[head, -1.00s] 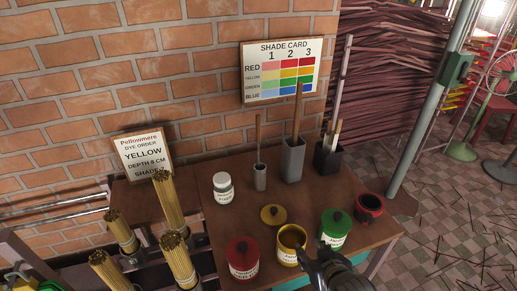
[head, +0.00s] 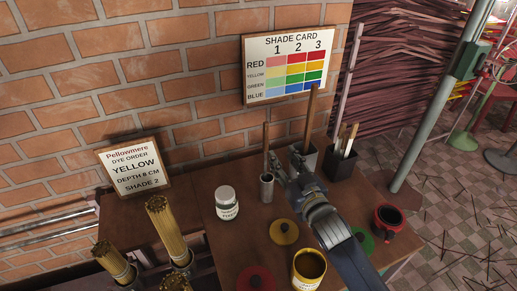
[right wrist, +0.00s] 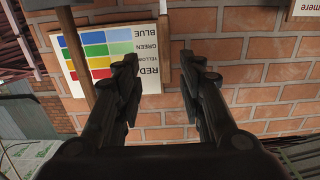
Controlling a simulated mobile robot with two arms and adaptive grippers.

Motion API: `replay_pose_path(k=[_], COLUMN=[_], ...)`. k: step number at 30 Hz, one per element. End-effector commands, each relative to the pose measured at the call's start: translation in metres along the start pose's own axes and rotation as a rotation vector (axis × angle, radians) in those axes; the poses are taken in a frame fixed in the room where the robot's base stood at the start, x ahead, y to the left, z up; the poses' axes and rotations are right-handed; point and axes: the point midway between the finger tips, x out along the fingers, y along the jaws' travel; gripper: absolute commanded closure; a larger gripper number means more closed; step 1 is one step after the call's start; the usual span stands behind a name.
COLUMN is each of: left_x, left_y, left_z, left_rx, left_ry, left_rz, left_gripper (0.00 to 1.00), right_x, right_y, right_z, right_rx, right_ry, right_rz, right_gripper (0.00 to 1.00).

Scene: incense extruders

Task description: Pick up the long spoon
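Two wooden handles stand upright, their lower ends hidden in holders, so I cannot tell from their ends which is the long spoon. The taller, thicker handle (head: 311,112) stands in a grey square holder (head: 310,157). The thinner, shorter handle (head: 265,140) stands in a small metal cup (head: 267,188). My right gripper (head: 284,165) is beside the holders. In the right wrist view it is open (right wrist: 162,68), with the thin handle (right wrist: 163,35) showing in the gap between its fingers and the thick handle (right wrist: 78,55) outside to the left. My left gripper is out of view.
A dark box (head: 342,165) with brushes stands right of the grey holder. Bundled sticks (head: 168,232) are at left.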

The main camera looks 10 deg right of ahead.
Motion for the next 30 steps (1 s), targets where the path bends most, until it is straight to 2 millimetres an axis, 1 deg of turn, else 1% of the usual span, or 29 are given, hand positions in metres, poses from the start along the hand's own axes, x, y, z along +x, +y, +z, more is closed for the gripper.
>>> replay_pose_path(k=[3,5,8,12,16,19,22,24,27,30], left_x=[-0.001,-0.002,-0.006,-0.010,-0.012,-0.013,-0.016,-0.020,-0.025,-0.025], left_y=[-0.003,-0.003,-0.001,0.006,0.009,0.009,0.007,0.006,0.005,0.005], left_z=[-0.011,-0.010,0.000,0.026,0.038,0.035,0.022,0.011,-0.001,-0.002], left_rx=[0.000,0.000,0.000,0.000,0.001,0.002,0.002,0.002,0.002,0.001], left_ry=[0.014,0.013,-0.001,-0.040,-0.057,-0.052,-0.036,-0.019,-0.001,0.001], left_rz=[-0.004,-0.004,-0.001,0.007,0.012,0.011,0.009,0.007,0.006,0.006], left_gripper=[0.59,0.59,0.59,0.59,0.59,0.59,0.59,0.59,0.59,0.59], right_x=[0.005,0.012,0.027,0.045,0.055,0.059,0.066,0.075,0.088,0.098], right_y=[0.000,0.000,-0.001,-0.001,-0.001,-0.002,-0.004,-0.006,-0.009,-0.009], right_z=[-0.002,-0.003,-0.004,-0.003,-0.002,-0.003,-0.005,-0.007,-0.008,-0.006], right_rx=[0.000,0.000,0.001,0.002,0.001,0.001,0.001,0.001,0.001,0.001], right_ry=[0.006,0.006,0.006,0.006,0.004,0.005,0.005,0.006,0.004,0.004], right_rz=[-0.002,-0.002,-0.002,-0.002,-0.002,-0.002,-0.002,-0.003,-0.002,-0.002], right_gripper=[0.63,0.63,0.63,0.63,0.63,0.63,0.63,0.63,0.63,0.63])
